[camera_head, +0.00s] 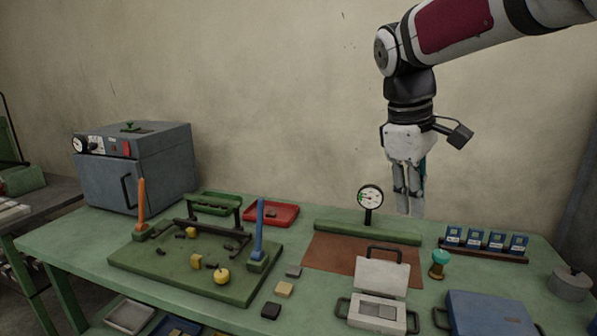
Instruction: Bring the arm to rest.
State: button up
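My gripper (409,213) hangs from the arm at the upper right, fingers pointing down. It is above the back part of the green table (75,240), just right of the round dial gauge (370,197) in the picture. No object shows between the fingertips. The two fingers look close together, and from this angle I cannot tell whether they are open or shut.
A green board (130,262) with orange and blue posts and small loose pieces lies left of centre. A grey oven (150,170) stands back left. Blue-labelled blocks (475,238), a green-topped stamp (439,262) and a blue case (490,315) are at the right.

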jog(key=s+f+m+t+y+p, duration=0.1)
jog(key=s+m, duration=0.3)
jog(key=s, duration=0.9)
jog(key=s+f+m+t+y+p, duration=0.1)
jog(key=s+f+m+t+p, duration=0.1)
jog(key=s, duration=1)
jog(key=shift+s+a+f+m+y, duration=0.3)
jog(key=shift+f+m, duration=0.55)
jog(key=shift+m, duration=0.35)
